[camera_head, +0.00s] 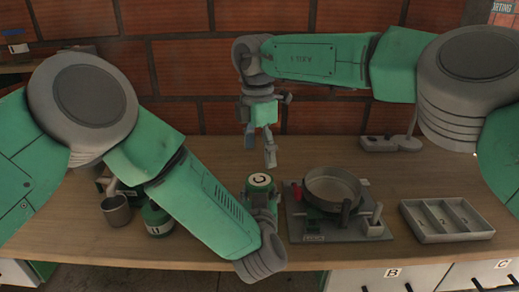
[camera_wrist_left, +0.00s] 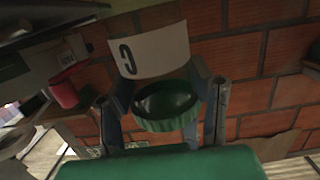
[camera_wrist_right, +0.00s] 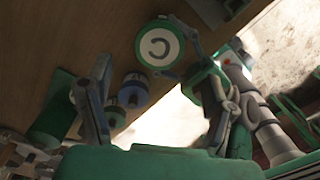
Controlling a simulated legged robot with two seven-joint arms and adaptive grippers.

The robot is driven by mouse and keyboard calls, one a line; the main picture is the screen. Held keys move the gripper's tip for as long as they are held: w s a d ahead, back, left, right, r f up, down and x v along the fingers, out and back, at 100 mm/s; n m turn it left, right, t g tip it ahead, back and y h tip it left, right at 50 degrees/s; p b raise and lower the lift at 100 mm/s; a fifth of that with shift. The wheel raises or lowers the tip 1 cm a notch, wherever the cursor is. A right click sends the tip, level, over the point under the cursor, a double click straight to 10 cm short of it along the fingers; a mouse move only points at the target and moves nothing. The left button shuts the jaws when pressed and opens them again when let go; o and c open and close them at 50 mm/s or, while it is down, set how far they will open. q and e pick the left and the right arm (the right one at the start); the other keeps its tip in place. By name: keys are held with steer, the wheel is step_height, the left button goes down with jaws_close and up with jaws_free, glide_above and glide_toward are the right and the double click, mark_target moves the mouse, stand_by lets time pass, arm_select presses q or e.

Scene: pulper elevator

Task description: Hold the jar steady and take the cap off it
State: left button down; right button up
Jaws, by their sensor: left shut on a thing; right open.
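The jar (camera_head: 260,196) stands upright with its green cap (camera_head: 260,181) on top, marked with a C on a white disc. The cap also faces the camera in the right wrist view (camera_wrist_right: 160,45). My left gripper (camera_head: 262,204) is shut on the jar, below the cap. In the left wrist view its fingers flank the jar's white C label (camera_wrist_left: 150,52) and a green round end with a dark hollow. My right gripper (camera_head: 260,146) is open and empty, pointing down above the cap and apart from it. My left forearm hides part of the bench near the jar.
A round pan (camera_head: 333,187) on a dark plate stands right of the jar. A compartment tray (camera_head: 447,220) lies farther right. A metal cup (camera_head: 116,210) and a green jar (camera_head: 157,219) stand left, close to my left forearm. A brick wall is behind.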

mark_target(260, 179)
arm_select(q)
steer(key=shift+f, duration=0.1)
arm_select(e)
steer(key=shift+r+m, duration=0.1)
steer(key=shift+m, duration=0.4)
step_height(260, 179, down, 8)
steer(key=shift+d+r, duration=0.1)
